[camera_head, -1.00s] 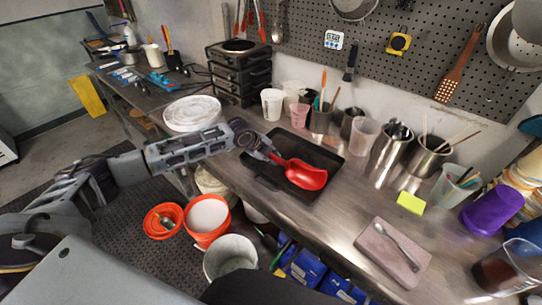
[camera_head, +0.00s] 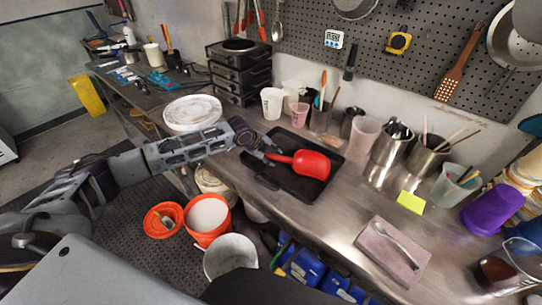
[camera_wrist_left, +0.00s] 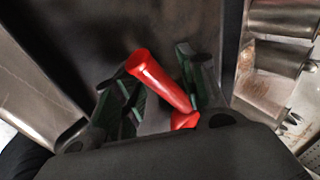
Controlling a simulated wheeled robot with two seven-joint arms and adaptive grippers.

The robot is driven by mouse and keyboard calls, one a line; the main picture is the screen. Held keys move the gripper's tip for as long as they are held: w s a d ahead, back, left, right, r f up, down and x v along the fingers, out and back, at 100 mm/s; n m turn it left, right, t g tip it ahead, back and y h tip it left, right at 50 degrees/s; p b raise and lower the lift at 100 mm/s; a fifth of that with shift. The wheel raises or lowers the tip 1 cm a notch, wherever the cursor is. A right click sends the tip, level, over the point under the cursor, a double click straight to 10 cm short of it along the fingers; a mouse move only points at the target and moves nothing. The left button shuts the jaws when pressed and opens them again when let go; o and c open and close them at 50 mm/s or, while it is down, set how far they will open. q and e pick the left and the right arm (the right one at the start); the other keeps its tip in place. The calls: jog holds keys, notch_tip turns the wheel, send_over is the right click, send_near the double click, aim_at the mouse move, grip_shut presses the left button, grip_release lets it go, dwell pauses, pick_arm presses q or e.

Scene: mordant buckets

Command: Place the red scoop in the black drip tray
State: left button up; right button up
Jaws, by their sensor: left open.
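The red scoop (camera_head: 312,164) lies in the black drip tray (camera_head: 300,194) on the metal bench, its bowl to the right and its handle toward my left gripper. My left gripper (camera_head: 268,150) is open over the left part of the tray. In the left wrist view the red handle (camera_wrist_left: 158,80) shows between the spread fingers of the left gripper (camera_wrist_left: 160,92), with the dark tray (camera_wrist_left: 135,25) behind. Part of the scoop is hidden there by the gripper body. My right gripper is not in view.
Several cups and tool holders, including a pink cup (camera_head: 299,112), stand behind the tray. A white round lid (camera_head: 192,113) lies to its left. Orange buckets (camera_head: 207,220) stand below the bench edge.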

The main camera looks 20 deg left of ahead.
pick_arm(q)
jog(key=v, duration=1.2)
jog(key=shift+b, duration=0.3)
jog(key=shift+f, duration=0.15)
dwell(0.4)
